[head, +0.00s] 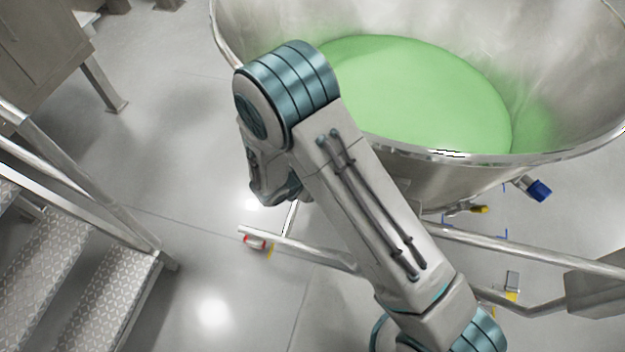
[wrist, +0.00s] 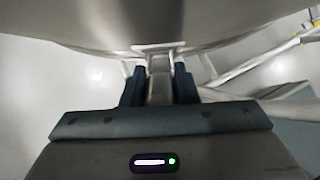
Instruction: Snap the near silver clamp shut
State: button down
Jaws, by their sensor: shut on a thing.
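In the wrist view my gripper (wrist: 158,72) has a dark finger on each side of a narrow silver lever, the near silver clamp (wrist: 159,90). The fingers are shut on this lever. Its upper end meets a pale bracket (wrist: 158,47) at the steel bowl wall (wrist: 150,22). I cannot tell how far the clamp is closed. In the head view my arm hides both the gripper and the clamp. The steel bowl (head: 430,154) there is open-topped and holds green material (head: 425,95).
Metal steps (head: 95,300) with a handrail (head: 75,200) stand at the left. A tubular frame (head: 300,250) with a red caster (head: 256,243) runs under the bowl. A blue-capped fitting (head: 538,189) and a yellow handle (head: 480,209) sit at the right.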

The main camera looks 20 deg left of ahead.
jog(key=shift+s+a+f, duration=0.1)
jog(key=shift+s, duration=0.05)
jog(key=c, duration=1.1)
grip_release()
jog(key=p+v, duration=0.1)
jog(key=v, duration=1.2)
jog(key=shift+s+r, duration=0.15)
jog(key=shift+r, duration=0.25)
